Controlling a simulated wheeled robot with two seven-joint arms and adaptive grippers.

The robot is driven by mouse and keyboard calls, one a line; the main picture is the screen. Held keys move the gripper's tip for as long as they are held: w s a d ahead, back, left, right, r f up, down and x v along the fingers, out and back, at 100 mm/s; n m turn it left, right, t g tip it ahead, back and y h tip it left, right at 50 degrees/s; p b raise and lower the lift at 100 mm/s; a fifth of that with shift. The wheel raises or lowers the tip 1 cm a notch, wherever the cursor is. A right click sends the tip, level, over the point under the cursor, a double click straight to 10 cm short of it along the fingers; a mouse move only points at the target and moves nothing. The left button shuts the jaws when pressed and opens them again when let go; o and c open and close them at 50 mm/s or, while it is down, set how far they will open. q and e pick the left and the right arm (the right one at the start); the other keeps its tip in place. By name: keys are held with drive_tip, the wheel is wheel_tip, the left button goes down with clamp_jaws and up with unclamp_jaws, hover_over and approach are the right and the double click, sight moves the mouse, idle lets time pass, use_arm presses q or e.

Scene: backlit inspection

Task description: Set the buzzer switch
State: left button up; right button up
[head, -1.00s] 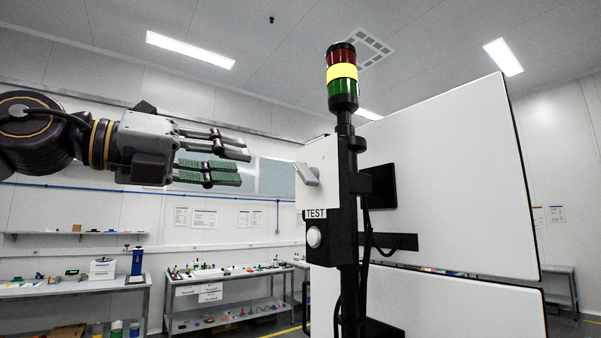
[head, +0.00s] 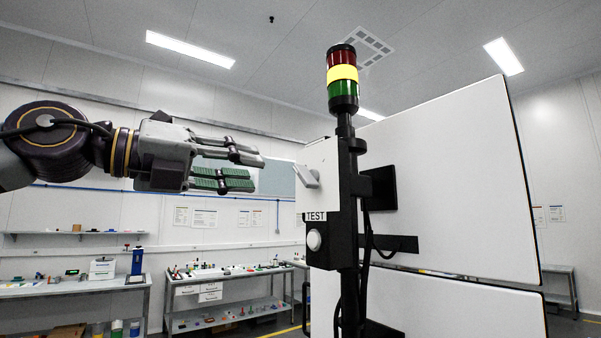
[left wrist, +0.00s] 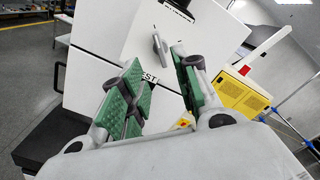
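The switch is a grey lever (head: 307,175) on a white plate (head: 322,160), fixed to the dark post of a signal tower. The lever slants, its upper end toward my gripper. It also shows in the left wrist view (left wrist: 160,45), beyond the fingertips and roughly between them. My left gripper (head: 257,173) is open and empty, left of the lever at about its height, with a gap between. Its green-padded fingers also show in the left wrist view (left wrist: 161,85). The right gripper is not in view.
The signal tower (head: 342,73) has red, yellow and green segments; the yellow looks lit. A TEST label (head: 315,216) and a round white button (head: 314,240) sit below the switch. Large white panels (head: 450,180) stand to the right. Benches (head: 75,286) line the far wall.

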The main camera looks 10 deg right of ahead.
sight(299, 175)
use_arm(q)
drive_tip(key=shift+p+x, duration=1.95)
drive_tip(key=shift+x, duration=3.9)
drive_tip(key=shift+r, duration=0.1)
clamp_jaws()
